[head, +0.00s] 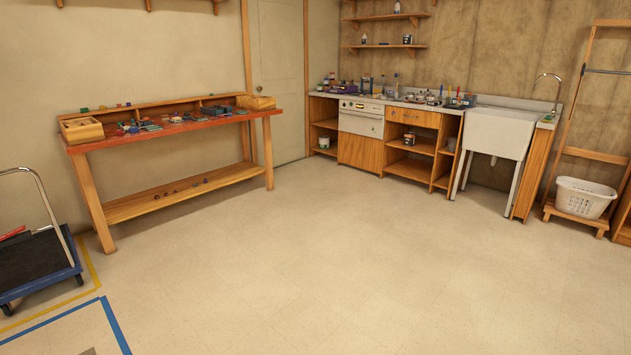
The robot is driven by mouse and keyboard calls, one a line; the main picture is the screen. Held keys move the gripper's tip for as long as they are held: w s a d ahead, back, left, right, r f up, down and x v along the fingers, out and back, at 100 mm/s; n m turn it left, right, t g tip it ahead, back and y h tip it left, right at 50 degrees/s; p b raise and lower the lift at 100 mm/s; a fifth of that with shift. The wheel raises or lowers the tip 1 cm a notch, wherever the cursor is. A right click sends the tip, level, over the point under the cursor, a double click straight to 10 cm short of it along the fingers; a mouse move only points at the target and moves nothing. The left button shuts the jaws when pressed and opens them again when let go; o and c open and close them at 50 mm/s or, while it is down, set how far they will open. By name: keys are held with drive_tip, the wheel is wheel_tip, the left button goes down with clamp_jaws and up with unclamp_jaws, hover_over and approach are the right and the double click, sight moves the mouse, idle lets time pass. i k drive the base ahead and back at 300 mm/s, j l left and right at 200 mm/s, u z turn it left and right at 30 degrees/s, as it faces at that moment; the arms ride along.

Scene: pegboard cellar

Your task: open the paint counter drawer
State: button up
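The paint counter (456,108) stands against the back wall, with a pale top and wooden body. A wooden drawer front (414,118) sits just under its top, above an open shelf bay, and looks closed. A small dark handle shows on it, too small to make out clearly. To its left is a white panelled unit (361,121) with a handle bar, set above a wooden panel. Bottles, tins and tools crowd the counter top. My gripper is not in view.
A red-topped workbench (180,131) stands along the left wall. A hand cart (38,262) is at the far left. A white sink (497,133) and a laundry basket (585,197) are right of the drawer. The floor (330,255) between is clear.

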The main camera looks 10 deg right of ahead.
sight(431, 120)
drive_tip(key=i+l+z, duration=0.25)
drive_tip(key=i, duration=0.55)
drive_tip(key=i+z, duration=0.25)
drive_tip(key=i, duration=5.45)
drive_tip(key=i+z, duration=0.25)
drive_tip(key=i, duration=0.3)
drive_tip(key=i+j+z, duration=0.3)
drive_tip(key=i, duration=0.2)
drive_tip(key=i+j+z, duration=0.25)
drive_tip(key=i, duration=0.25)
